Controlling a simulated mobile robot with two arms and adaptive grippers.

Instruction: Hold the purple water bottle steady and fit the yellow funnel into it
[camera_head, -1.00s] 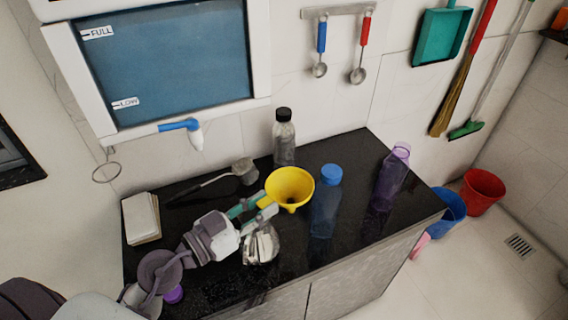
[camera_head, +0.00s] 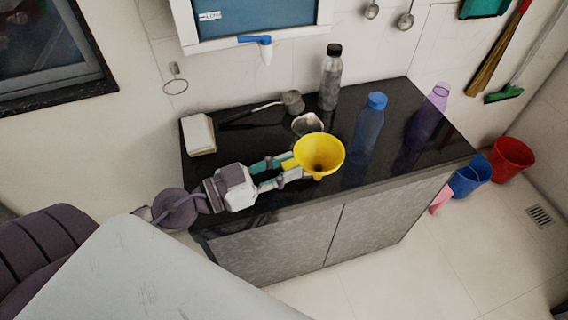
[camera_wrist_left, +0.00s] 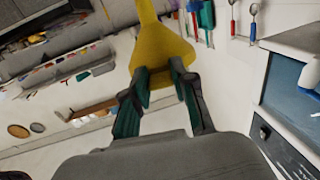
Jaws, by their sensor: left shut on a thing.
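The yellow funnel (camera_head: 322,150) is held by my left gripper (camera_head: 284,168) at its near-left side, in front of the counter's front part in the head view. The left wrist view also shows the funnel (camera_wrist_left: 160,50) between the fingers of my left gripper (camera_wrist_left: 163,80), which is shut on it. The purple water bottle (camera_head: 425,117) stands upright and open-topped at the right end of the black counter, apart from the funnel. The blue-capped bottle (camera_head: 368,130) stands between them. I do not see my right gripper.
The counter (camera_head: 275,203) also carries a grey bottle with a black cap (camera_head: 331,80), a metal vessel (camera_head: 307,124), a ladle (camera_head: 292,102) and a white block (camera_head: 198,135). A blue bucket (camera_head: 470,175) and a red bucket (camera_head: 511,157) stand on the floor at right.

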